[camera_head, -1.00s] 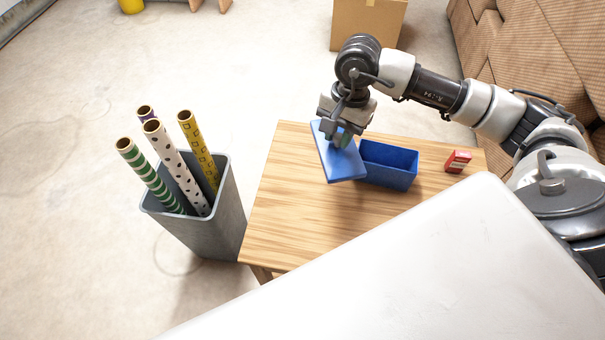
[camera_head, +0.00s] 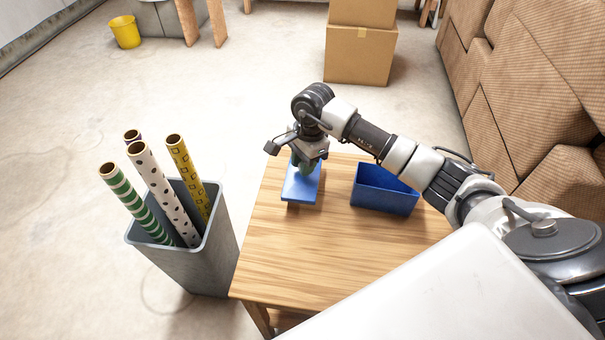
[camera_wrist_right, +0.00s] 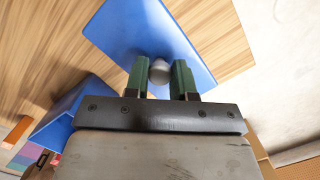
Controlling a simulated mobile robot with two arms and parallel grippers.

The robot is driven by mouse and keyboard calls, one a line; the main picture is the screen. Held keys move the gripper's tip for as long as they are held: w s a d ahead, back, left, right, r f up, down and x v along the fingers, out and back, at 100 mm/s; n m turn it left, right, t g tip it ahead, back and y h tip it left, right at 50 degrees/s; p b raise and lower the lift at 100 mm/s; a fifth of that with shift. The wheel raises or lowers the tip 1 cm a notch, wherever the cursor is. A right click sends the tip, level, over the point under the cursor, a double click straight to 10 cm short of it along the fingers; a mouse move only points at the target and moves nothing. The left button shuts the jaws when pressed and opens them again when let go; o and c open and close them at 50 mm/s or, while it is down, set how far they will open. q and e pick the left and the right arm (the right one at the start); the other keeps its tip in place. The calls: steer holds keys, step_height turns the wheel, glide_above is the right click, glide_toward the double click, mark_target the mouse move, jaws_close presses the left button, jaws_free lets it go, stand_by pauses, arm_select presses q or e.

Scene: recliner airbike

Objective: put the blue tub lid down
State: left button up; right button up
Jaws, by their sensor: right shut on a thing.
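The blue tub lid (camera_head: 301,187) is a flat panel over the left part of the wooden table. My right gripper (camera_head: 303,168) is shut on its grey knob, pointing down from above. In the right wrist view, the green fingers (camera_wrist_right: 159,78) close on both sides of the knob (camera_wrist_right: 159,70), with the lid (camera_wrist_right: 150,30) beyond them. A dark strip shows under the lid's near edge; I cannot tell whether it touches the table. The open blue tub (camera_head: 384,198) stands to the right, apart from the lid. My left gripper is not in view.
The wooden table (camera_head: 330,245) is bare in front of the lid and tub. A grey bin (camera_head: 190,270) with several patterned rolls stands left of the table. A brown sofa (camera_head: 530,90) is at the right. Cardboard boxes (camera_head: 358,55) and a yellow bucket (camera_head: 125,32) stand behind.

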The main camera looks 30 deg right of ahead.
step_height(320, 180, down, 4)
steer(key=shift+r+b, duration=0.1)
steer(key=shift+b, duration=0.2)
steer(key=shift+w+f, duration=0.1)
steer(key=shift+f, duration=0.1)
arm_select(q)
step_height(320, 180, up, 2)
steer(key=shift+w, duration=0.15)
arm_select(e)
steer(key=o, duration=0.9)
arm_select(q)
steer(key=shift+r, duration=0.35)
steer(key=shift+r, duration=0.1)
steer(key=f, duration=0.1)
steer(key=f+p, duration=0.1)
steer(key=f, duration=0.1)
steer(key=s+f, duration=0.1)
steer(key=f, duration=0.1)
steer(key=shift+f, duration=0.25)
arm_select(e)
step_height(320, 180, up, 12)
steer(key=d, duration=0.1)
steer(key=shift+d, duration=0.35)
